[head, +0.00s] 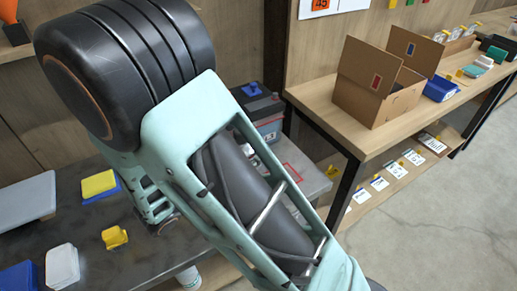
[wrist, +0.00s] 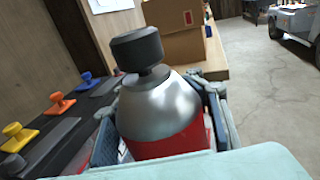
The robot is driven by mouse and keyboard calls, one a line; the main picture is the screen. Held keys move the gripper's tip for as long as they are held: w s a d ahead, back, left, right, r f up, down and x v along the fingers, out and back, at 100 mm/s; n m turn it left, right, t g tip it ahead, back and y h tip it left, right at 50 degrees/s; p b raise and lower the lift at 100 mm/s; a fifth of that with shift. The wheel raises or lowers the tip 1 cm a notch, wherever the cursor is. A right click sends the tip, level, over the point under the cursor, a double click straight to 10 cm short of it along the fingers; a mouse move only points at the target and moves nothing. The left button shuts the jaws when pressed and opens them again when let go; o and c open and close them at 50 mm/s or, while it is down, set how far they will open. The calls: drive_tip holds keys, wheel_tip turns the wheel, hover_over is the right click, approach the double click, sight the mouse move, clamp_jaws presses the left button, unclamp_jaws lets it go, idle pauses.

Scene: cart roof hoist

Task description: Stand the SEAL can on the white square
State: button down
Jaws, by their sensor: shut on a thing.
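A can (wrist: 160,108) with a black cap, a silver shoulder and a red body fills the middle of the wrist view. My gripper (wrist: 165,125) is shut on it, with one finger on its left side and one on its right. The can's cap points up and slightly tilted in that view. Its label is hidden, so I cannot tell whether it is the SEAL can. In the head view my arm covers the middle of the picture, and the held can is not clearly visible. I cannot make out the white square in either view.
A dark bench (head: 85,220) holds a yellow-and-blue block (head: 99,184), a small yellow piece (head: 114,237) and a white stack (head: 62,266). A wooden bench (head: 300,94) at right bears an open cardboard box (head: 372,95). Coloured knobs, one orange (wrist: 59,103), stand left of my gripper.

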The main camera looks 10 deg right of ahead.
drive_tip(key=w+d+f+b, duration=0.1)
drive_tip(key=w+f, duration=0.2)
drive_tip(key=f, duration=0.4)
drive_tip(key=shift+w+d+f, duration=0.15)
drive_tip(key=shift+d+f, duration=0.05)
drive_tip(key=shift+d, duration=0.15)
drive_tip(key=shift+f, duration=0.1)
drive_tip(key=c, duration=1)
unclamp_jaws()
drive_tip(key=shift+c, duration=0.2)
drive_tip(key=v, duration=1.2)
